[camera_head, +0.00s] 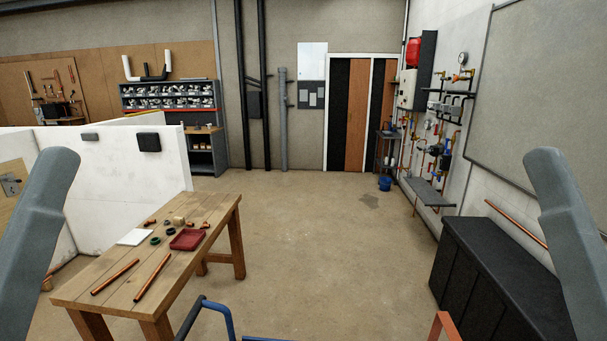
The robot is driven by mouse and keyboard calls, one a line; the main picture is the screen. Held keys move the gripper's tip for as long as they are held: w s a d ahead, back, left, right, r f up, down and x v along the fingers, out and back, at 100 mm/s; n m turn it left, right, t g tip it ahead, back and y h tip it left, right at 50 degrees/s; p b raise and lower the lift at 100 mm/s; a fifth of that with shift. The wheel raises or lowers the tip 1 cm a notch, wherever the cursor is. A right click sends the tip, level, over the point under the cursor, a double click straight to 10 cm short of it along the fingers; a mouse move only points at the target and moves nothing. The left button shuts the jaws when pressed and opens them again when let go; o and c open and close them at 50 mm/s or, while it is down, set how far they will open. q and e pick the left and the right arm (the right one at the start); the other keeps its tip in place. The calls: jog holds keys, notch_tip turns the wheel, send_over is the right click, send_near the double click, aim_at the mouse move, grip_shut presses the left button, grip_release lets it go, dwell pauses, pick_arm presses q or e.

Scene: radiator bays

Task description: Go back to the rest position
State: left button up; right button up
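My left arm (38,235) shows as a grey link at the left edge of the head view. My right arm (572,230) shows as a similar grey link at the right edge. Both links rise at the sides of the picture, apart from each other and roughly mirrored. No fingers of either gripper show, so I cannot see whether they hold anything.
A wooden table (84,290) at lower left bears copper pipes (152,277), a red tray (188,239) and small fittings. White partition walls (110,185) stand behind it. A black cabinet (480,270) stands at right. Blue tubing (222,312) shows at the bottom. The middle floor is clear.

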notch_tip(320, 180, up, 21)
jog(key=p, duration=1.7)
jog(key=shift+p, duration=0.4)
jog(key=shift+f, duration=0.1)
